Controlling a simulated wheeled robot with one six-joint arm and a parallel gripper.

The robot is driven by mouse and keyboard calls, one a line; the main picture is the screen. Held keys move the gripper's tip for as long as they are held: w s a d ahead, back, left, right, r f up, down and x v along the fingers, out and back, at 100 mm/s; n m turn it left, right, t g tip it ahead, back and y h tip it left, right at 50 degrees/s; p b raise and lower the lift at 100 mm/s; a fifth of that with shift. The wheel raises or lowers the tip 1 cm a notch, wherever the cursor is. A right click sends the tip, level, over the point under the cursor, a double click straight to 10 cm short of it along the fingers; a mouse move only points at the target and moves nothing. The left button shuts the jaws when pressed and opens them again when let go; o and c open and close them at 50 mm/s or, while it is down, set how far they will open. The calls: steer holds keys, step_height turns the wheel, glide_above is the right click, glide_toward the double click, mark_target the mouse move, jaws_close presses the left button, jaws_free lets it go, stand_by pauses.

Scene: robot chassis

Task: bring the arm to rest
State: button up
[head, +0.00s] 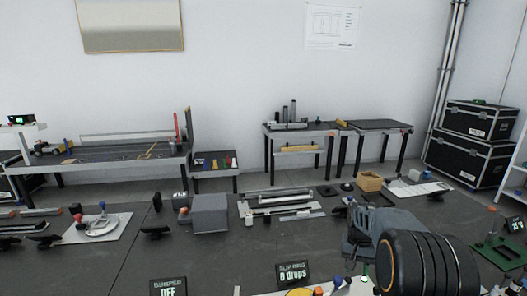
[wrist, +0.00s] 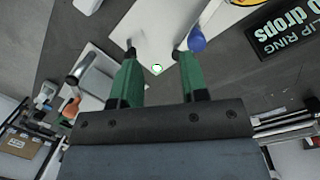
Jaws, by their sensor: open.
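My gripper shows in the wrist view (wrist: 155,50) with two green fingers ending in dark tips, set well apart. Nothing is held between them. Beyond the fingers is a white board (wrist: 150,22) with a small white and green round spot (wrist: 157,69). A blue rounded knob (wrist: 196,40) appears just right of the right fingertip; I cannot tell whether they touch. In the head view my dark, rounded arm is at the lower right, over the dark table, and it hides part of the things there. The fingertips are not clear in that view.
The dark table (head: 110,262) carries a sign reading "0 drops" (head: 293,274), an "OFF" sign (head: 168,288), a grey box (head: 210,213), a wooden box (head: 369,181) and a green stand (head: 497,250) at right. Black cases (head: 467,158) stand behind. The table's left front is fairly clear.

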steer(key=s+a+r+n+t, duration=0.2)
steer(key=s+a+r, duration=0.2)
steer(key=s, duration=0.6)
steer(key=s+a+r+n+t, duration=0.2)
steer(key=s+a+r, duration=0.3)
steer(key=s+a, duration=0.3)
steer(key=shift+s+n+t, duration=0.4)
steer(key=shift+s+t, duration=0.4)
steer(key=shift+s, duration=0.15)
steer(key=shift+o, duration=0.2)
